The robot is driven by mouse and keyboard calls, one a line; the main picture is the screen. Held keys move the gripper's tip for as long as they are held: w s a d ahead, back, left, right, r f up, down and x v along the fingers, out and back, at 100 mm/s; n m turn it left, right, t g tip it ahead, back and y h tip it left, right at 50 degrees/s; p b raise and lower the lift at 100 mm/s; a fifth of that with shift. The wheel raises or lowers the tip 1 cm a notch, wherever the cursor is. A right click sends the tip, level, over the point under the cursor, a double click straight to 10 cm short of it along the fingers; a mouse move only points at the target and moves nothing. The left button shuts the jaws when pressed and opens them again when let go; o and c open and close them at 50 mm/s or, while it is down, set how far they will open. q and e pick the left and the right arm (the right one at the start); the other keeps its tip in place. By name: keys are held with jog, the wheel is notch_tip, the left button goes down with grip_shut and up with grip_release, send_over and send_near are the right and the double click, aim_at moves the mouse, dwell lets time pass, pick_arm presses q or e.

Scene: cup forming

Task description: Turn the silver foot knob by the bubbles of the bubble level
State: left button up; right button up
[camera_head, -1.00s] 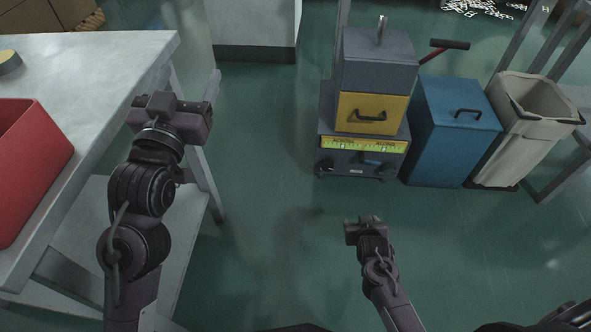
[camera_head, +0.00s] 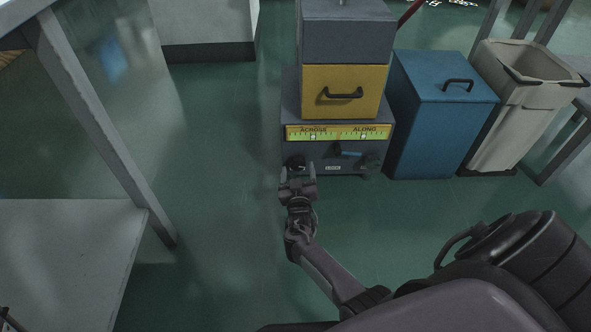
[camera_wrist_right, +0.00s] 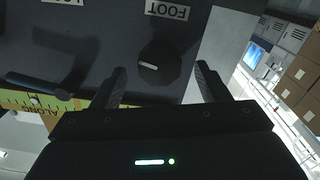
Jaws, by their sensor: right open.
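The foot knob (camera_wrist_right: 160,66) looks dark grey with a pale line on its face, beside the label FOOT, in the upside-down right wrist view. In the head view the knob (camera_head: 296,162) sits low at the left of the grey cart's front. My right gripper (camera_head: 298,182) is open just in front of it. In the wrist view its fingers (camera_wrist_right: 161,75) frame the knob with gaps at both sides; I see no contact. The bubble level (camera_head: 338,132) has ACROSS and ALONG scales; both bubbles look near mid-scale, too small to read exactly. My left gripper is not seen.
A yellow drawer box (camera_head: 341,90) and a grey box (camera_head: 346,35) are stacked above the level. A dark lever with a blue part (camera_head: 350,153) is right of the knob. A blue bin (camera_head: 440,115) stands close right. Floor to the left is clear.

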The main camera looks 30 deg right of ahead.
aim_at(298, 166)
jog(key=shift+b+x, duration=0.6)
jog(key=shift+x, duration=0.95)
jog(key=c, duration=1)
jog(key=shift+n+p, duration=0.4)
jog(key=shift+n, duration=0.3)
jog(key=shift+a+n, duration=0.1)
jog(key=shift+n, duration=0.2)
jog(key=o, duration=1)
